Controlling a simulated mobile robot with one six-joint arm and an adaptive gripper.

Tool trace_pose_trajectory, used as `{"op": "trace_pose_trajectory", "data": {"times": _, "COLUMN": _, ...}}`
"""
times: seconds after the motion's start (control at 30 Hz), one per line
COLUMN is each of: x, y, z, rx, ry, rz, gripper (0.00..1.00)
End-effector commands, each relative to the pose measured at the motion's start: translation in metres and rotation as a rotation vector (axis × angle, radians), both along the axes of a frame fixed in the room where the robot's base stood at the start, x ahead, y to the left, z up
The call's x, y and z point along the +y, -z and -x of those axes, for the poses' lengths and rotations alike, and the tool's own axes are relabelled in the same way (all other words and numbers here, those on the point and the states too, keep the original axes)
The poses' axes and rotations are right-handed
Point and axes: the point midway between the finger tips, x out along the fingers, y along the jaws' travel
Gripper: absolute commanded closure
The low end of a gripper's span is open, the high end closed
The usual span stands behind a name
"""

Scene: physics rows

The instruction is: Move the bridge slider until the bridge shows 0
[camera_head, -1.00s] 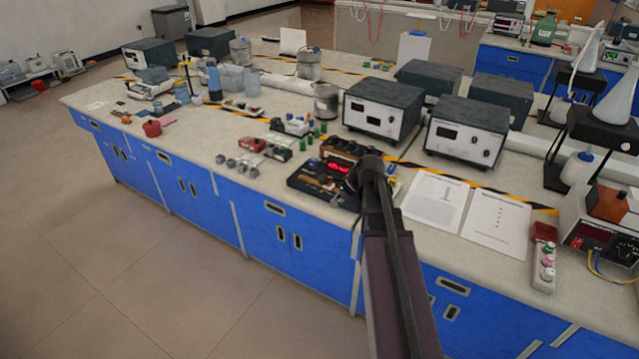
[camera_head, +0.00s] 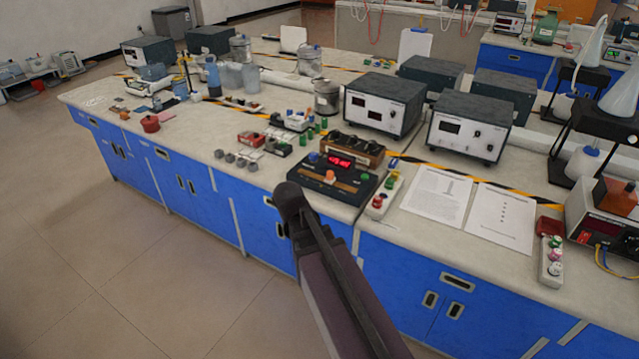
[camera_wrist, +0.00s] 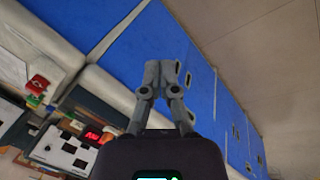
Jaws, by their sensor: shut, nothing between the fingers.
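The bridge is a dark box (camera_head: 315,181) at the front edge of the bench, with a lit red display (camera_head: 341,161) whose digits are too small to read surely. An orange slider knob (camera_head: 329,176) stands on its top, with a brown strip beside it. In the wrist view the red display (camera_wrist: 93,132) shows at the lower left, partly cut off by my wrist. My gripper (camera_wrist: 166,64) is shut and empty, its fingers seen against the blue cabinet fronts, apart from the bridge. In the head view my arm's end is in front of the bench edge; the fingers are hidden there.
A brown box with black knobs (camera_head: 349,149) stands right behind the bridge. A strip with coloured buttons (camera_head: 384,196) lies to its right, and small grey weights (camera_head: 236,160) to its left. Blue cabinets (camera_head: 225,212) are below the bench; open floor lies in front.

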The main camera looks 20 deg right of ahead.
Motion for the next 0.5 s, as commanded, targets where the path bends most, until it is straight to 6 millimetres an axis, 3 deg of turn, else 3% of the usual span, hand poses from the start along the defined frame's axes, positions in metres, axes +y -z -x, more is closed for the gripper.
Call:
{"op": "trace_pose_trajectory", "data": {"times": 0.03, "x": -0.003, "y": 0.013, "z": -0.012, "rx": 0.002, "ry": -0.031, "rz": 0.058, "gripper": 1.00}}
{"op": "trace_pose_trajectory", "data": {"times": 0.13, "x": -0.011, "y": 0.020, "z": -0.032, "rx": -0.001, "ry": -0.077, "rz": 0.181, "gripper": 1.00}}
{"op": "trace_pose_trajectory", "data": {"times": 0.5, "x": -0.032, "y": 0.028, "z": -0.117, "rx": -0.058, "ry": -0.166, "rz": 0.631, "gripper": 1.00}}
